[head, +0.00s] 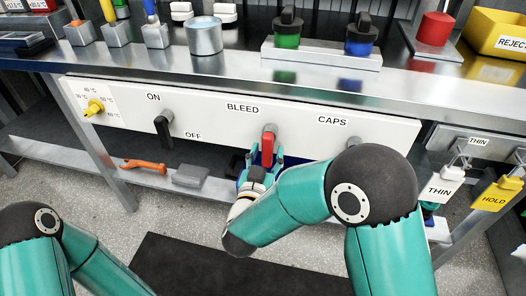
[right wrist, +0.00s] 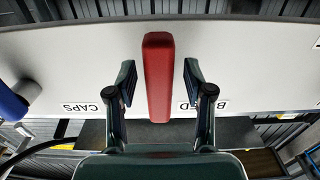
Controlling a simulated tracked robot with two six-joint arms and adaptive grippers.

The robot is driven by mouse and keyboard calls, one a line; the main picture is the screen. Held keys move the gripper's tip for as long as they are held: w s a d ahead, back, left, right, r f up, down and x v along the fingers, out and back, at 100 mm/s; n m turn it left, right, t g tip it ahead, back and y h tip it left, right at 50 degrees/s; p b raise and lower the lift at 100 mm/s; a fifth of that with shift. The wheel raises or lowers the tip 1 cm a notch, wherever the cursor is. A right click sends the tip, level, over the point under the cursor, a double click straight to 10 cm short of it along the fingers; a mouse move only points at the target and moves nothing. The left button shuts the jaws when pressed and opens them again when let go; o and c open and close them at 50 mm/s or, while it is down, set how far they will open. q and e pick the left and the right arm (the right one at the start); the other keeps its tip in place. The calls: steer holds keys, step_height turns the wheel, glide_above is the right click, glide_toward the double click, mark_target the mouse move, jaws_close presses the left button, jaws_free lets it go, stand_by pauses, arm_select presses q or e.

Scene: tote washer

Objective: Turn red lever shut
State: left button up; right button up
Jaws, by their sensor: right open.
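The red lever (head: 267,147) is on the white front panel (head: 215,122), just below and right of the BLEED label. It hangs downward from its grey pivot. In the right wrist view the red lever (right wrist: 158,75) stands between the two fingers of my right gripper (right wrist: 158,88), with a visible gap on each side. My right gripper (head: 262,160) is open around the lever's lower part in the head view. My left arm shows at the lower left of the head view, but its gripper is out of frame.
A black lever (head: 164,128) sits between ON and OFF, and a yellow knob (head: 95,107) is at the panel's left. Right of the panel hang a THIN tag (head: 439,190) and a yellow HOLD tag (head: 496,194). An orange tool (head: 145,166) lies on the lower shelf.

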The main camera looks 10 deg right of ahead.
steer(key=v, duration=0.6)
steer(key=shift+s+a, duration=0.15)
steer(key=shift+s, duration=0.2)
